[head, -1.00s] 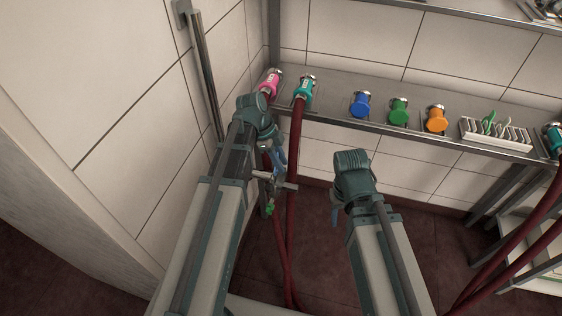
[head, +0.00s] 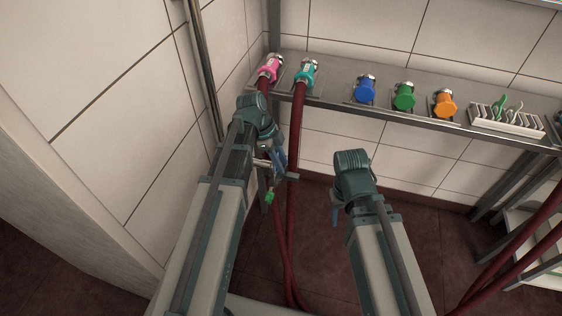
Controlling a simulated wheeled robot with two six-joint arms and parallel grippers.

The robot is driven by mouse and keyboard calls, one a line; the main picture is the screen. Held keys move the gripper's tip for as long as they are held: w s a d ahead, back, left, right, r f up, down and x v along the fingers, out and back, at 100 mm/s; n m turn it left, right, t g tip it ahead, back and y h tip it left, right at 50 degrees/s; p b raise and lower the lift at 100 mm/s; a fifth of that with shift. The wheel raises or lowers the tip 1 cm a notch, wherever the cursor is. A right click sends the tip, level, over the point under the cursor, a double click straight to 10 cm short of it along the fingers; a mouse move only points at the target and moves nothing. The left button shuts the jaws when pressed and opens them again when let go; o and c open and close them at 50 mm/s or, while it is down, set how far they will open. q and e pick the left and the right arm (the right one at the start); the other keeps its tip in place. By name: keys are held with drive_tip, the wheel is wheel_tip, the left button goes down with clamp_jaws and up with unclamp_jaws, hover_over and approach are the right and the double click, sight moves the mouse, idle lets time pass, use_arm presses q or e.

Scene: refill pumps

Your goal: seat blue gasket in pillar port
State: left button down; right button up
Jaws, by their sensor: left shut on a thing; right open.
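My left gripper (head: 279,165) points down in front of the shelf's left end, beside the dark red hoses. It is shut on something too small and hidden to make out. A small green-tipped piece (head: 269,197) shows just below it, beside a metal fitting; I cannot tell what it belongs to. My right gripper (head: 336,213) is open and hangs low in front of the shelf, mostly hidden behind its own wrist. I cannot make out the blue gasket or the pillar port; both may be behind my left wrist.
The metal shelf (head: 330,100) holds pink (head: 270,66) and teal (head: 306,72) hose couplings, then blue (head: 366,88), green (head: 404,96) and orange (head: 444,103) caps. A white rack (head: 507,120) with green pieces stands right. Dark red hoses (head: 294,140) hang beside my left gripper. A wall closes the left.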

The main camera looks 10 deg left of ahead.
use_arm(q)
drive_tip(key=shift+f+b, duration=0.25)
drive_tip(key=shift+b, duration=0.05)
idle(0.4)
drive_tip(key=c, duration=0.5)
unclamp_jaws()
drive_tip(key=shift+c, duration=0.2)
drive_tip(key=shift+r, duration=0.1)
drive_tip(key=p+v, duration=0.6)
drive_tip(key=shift+r, duration=0.2)
drive_tip(key=shift+a+r+p, duration=0.3)
drive_tip(key=shift+r+p, duration=0.15)
drive_tip(key=shift+p, duration=0.15)
drive_tip(key=shift+d, duration=0.1)
